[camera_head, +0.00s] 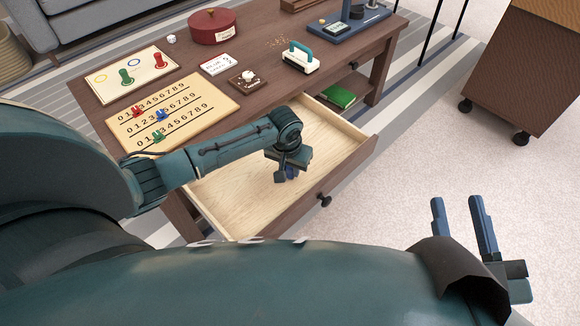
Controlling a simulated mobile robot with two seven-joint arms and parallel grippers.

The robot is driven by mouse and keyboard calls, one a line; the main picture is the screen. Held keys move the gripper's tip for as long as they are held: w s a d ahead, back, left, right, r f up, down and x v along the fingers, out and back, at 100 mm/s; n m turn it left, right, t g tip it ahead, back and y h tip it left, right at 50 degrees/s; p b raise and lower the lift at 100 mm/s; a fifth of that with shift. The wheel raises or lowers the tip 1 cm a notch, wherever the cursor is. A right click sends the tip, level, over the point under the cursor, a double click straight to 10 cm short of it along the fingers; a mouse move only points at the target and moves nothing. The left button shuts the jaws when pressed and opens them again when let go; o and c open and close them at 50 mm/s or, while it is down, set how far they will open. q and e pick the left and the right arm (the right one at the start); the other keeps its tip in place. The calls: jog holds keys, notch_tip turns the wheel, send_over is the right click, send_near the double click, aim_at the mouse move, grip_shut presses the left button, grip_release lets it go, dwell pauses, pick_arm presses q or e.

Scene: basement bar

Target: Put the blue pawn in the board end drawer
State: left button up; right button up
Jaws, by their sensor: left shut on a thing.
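The drawer (318,132) in the table's front is pulled open, with a pale wood inside and a dark knob on its front. My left gripper (287,176) reaches over the open drawer and points down into it. It is shut on a small dark blue thing, seemingly the blue pawn (292,173), which is mostly hidden by the fingers. I cannot tell whether it touches the drawer floor. My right gripper (462,226) is open and empty at the lower right, away from the table.
On the table are a number board (205,108) with red, blue and green pegs, a board (150,66) with pawns, a red round box (212,27) and a teal-handled tool (300,57). A green book (340,95) lies on the shelf. A wheeled cabinet (525,70) stands right.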

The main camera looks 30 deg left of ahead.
pick_arm(q)
jog(key=o, duration=0.5)
jog(key=shift+f, duration=0.1)
jog(key=o, duration=0.4)
pick_arm(e)
jog(key=shift+f, duration=0.45)
pick_arm(q)
jog(key=r+p, duration=0.1)
jog(key=r, duration=0.1)
jog(key=r+p, duration=0.2)
jog(key=r, duration=0.1)
jog(key=shift+s+r, duration=0.35)
jog(key=shift+s+r+p, duration=0.2)
jog(key=shift+r+p, duration=0.25)
jog(key=shift+r, duration=0.65)
jog(key=shift+s+r+p, duration=0.15)
jog(key=shift+r+p, duration=0.35)
jog(key=shift+r, duration=0.6)
jog(key=shift+s+r+p, duration=0.2)
jog(key=shift+r+p, duration=0.25)
jog(key=shift+r, duration=0.65)
pick_arm(e)
jog(key=shift+s+d+r+n+g+h, duration=0.1)
jog(key=shift+d+n+g+h, duration=0.35)
jog(key=shift+d+h, duration=0.3)
jog(key=shift+a, duration=0.1)
